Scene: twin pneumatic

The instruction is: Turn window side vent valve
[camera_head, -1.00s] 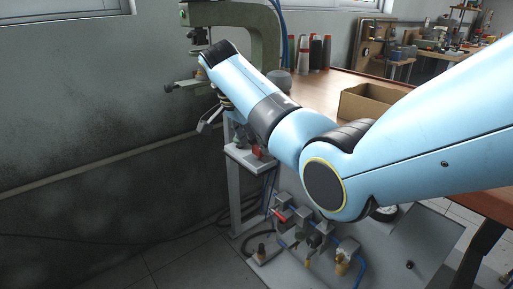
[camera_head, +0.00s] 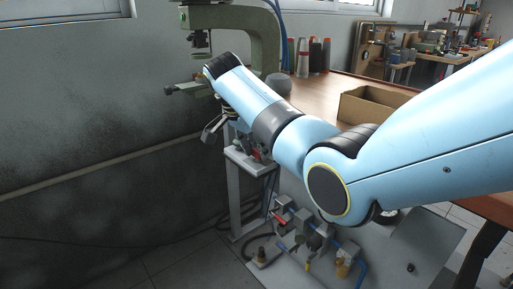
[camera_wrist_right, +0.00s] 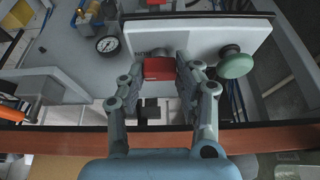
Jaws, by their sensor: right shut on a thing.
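A red block-shaped valve handle (camera_wrist_right: 158,69) shows in the right wrist view, in front of a pale panel. My right gripper (camera_wrist_right: 161,75) has one finger on each side of it and is shut on it. Whether the handle is turned is hard to tell. In the head view the same gripper is mostly hidden behind my blue wrist, and a bit of red (camera_head: 254,154) shows just below it on the small stand. My left gripper is in neither view.
A green round knob (camera_wrist_right: 236,63) and a pressure gauge (camera_wrist_right: 107,44) are near the gripper. A green C-shaped press frame (camera_head: 262,30) stands behind my wrist. A cardboard box (camera_head: 372,103) sits on the wooden table. Pneumatic fittings (camera_head: 300,232) with blue tubing lie lower down.

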